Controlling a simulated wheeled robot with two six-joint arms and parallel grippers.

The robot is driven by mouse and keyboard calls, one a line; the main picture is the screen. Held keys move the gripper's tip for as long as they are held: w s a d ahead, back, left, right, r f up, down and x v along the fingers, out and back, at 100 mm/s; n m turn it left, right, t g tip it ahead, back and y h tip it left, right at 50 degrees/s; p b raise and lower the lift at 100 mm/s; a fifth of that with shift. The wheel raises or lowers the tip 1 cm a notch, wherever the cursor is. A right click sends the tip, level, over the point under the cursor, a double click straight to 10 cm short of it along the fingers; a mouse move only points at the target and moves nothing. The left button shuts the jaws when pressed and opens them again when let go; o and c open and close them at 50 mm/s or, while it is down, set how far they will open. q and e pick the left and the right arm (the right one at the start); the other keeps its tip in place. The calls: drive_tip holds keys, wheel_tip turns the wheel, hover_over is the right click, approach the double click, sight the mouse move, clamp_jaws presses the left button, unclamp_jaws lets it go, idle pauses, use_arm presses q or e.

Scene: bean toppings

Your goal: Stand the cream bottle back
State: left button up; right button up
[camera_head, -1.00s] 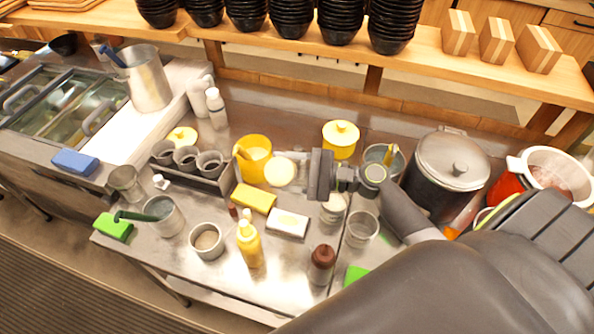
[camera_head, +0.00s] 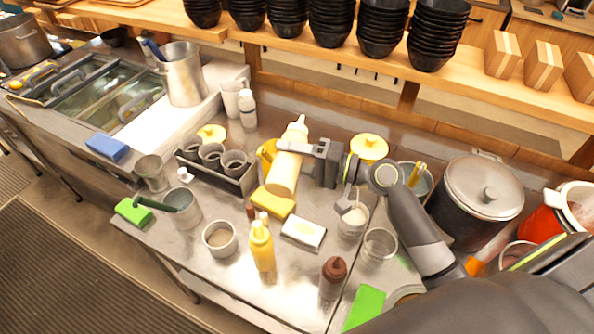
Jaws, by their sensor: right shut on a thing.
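The cream bottle (camera_head: 285,174) is held by my right gripper (camera_head: 290,148), which is shut around its upper body. The bottle's nozzle points up and leans slightly right in the head view. Its lower end appears just behind the yellow block (camera_head: 273,202); I cannot tell whether it touches the counter. The bottle hides part of a yellow container (camera_head: 266,155) behind it. My left gripper is not in view.
The steel counter (camera_head: 225,278) holds a yellow squeeze bottle (camera_head: 262,247), a brown-topped bottle (camera_head: 333,272), a white bottle (camera_head: 248,111), a grey cup rack (camera_head: 238,186) and a large pot (camera_head: 482,188). Stacked black bowls (camera_head: 331,22) stand on the shelf above.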

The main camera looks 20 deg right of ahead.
drive_tip(key=n+b, duration=0.4)
drive_tip(key=n, duration=0.1)
drive_tip(key=n+b, duration=0.3)
drive_tip(key=shift+f, duration=0.3)
drive_tip(key=n+b, duration=0.6)
drive_tip(key=b, duration=0.3)
drive_tip(key=shift+n, duration=0.3)
drive_tip(key=shift+r+n+b, duration=0.2)
drive_tip(key=shift+n+b, duration=0.5)
drive_tip(key=shift+r, duration=0.1)
